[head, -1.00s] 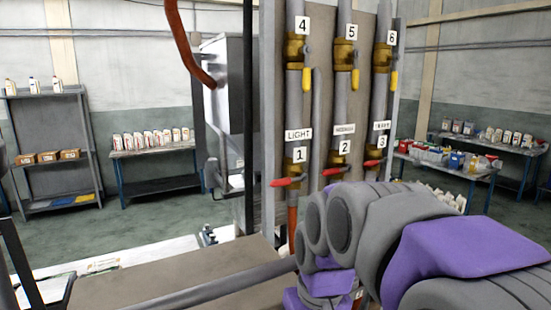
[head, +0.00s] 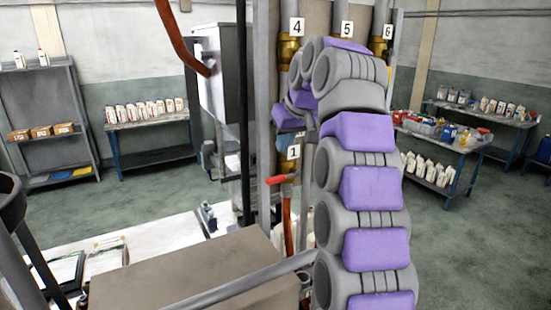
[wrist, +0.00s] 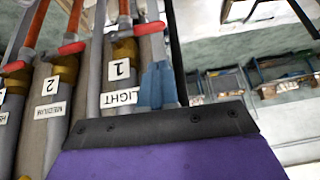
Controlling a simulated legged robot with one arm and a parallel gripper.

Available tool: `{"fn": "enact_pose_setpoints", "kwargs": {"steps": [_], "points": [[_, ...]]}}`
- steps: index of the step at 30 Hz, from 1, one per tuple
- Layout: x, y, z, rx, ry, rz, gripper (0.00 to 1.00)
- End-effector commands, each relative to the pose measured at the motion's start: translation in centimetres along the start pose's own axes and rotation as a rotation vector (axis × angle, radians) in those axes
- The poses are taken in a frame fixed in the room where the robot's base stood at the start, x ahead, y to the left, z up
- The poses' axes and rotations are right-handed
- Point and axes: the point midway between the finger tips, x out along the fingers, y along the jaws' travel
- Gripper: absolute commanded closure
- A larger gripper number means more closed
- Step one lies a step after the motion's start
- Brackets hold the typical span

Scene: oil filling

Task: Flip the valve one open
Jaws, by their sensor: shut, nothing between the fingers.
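Valve one is a brass valve (head: 288,165) with a red handle (head: 281,179); its "1" label shows just above the handle in the head view. The handle sticks out sideways to the left, across the pipe. In the wrist view, which looks upside down, the red handle (wrist: 149,28) lies at the top, beyond the "1" and "LIGHT" labels. My gripper's blue fingers (wrist: 157,72) are shut and empty, in front of the pipe beside the "LIGHT" label. A gap shows between fingertips and handle in the picture. In the head view my arm hides most of the gripper.
Valve two's red handle (wrist: 72,47) is beside valve one in the wrist view. Behind my arm, the pipe panel holds further valves labelled 4, 5 and 6. A brown box top (head: 190,270) lies in front. Shelves and tables with bottles stand along the walls.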

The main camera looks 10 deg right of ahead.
Motion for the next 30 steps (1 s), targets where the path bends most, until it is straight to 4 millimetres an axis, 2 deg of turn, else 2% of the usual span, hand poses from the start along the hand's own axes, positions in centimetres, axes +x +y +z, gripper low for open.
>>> {"fn": "enact_pose_setpoints", "kwargs": {"steps": [1,6,20,23,30], "points": [[-0.5,0.3,-0.8,-0.007,0.013,0.006,1.00],[-1.0,0.8,-1.9,-0.024,0.038,0.016,1.00],[-0.9,0.9,-2.1,-0.028,0.045,0.020,1.00],[-0.1,0.9,-2.1,-0.028,0.043,0.019,1.00],[3.9,0.9,-2.1,-0.027,0.041,0.017,1.00]]}}
